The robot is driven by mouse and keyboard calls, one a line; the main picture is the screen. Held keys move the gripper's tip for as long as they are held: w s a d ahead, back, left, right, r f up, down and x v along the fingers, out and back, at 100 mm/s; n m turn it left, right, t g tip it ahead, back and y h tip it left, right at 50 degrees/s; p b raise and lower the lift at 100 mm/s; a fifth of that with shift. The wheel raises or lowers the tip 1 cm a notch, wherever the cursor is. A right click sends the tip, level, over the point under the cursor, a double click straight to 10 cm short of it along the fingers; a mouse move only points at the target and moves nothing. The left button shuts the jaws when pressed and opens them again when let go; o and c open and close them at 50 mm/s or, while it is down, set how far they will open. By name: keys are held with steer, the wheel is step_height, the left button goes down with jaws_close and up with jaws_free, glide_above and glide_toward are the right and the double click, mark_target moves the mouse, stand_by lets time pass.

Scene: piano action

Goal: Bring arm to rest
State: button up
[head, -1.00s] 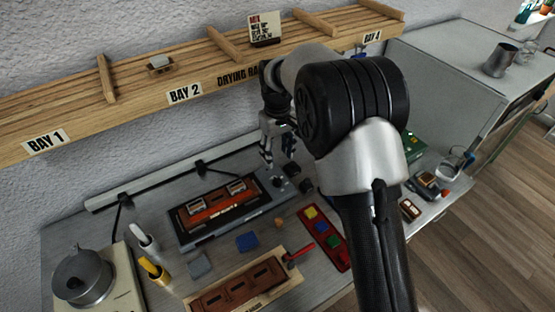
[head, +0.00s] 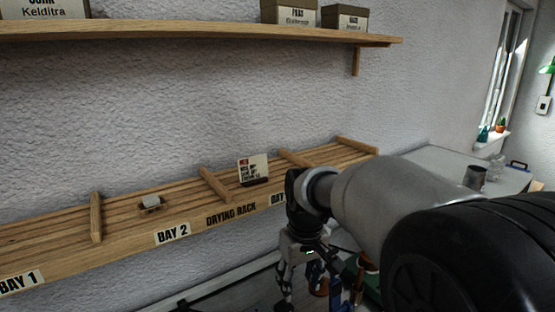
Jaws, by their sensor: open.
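My gripper (head: 312,290) hangs pointing down in the lower middle of the head view, at the end of my arm. Its fingers are spread, and nothing shows between them. It is in front of the drying rack's right part, over the bench. My forearm and a large black joint fill the lower right and hide much of what lies behind. The fingertips are close to the bottom edge of the picture.
An upper shelf (head: 200,29) holds boxes. A metal mug (head: 475,177) stands on the grey surface at right.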

steer(key=s+d+r+m+t, duration=0.1)
steer(key=s+d+r, duration=0.2)
steer(key=s, duration=0.4)
steer(key=s+d+r+m+t, duration=0.1)
steer(key=s+d+r, duration=0.2)
steer(key=s, duration=0.4)
steer(key=s+d+f+m, duration=0.1)
steer(key=s+f, duration=0.1)
steer(key=s, duration=0.3)
steer(key=s+d+f+m+t+b, duration=0.1)
steer(key=s+d, duration=0.1)
steer(key=s, duration=0.4)
steer(key=shift+s+d+f+m, duration=0.15)
steer(key=shift+s+f+m, duration=0.15)
steer(key=shift+f, duration=0.05)
steer(key=shift+c, duration=0.2)
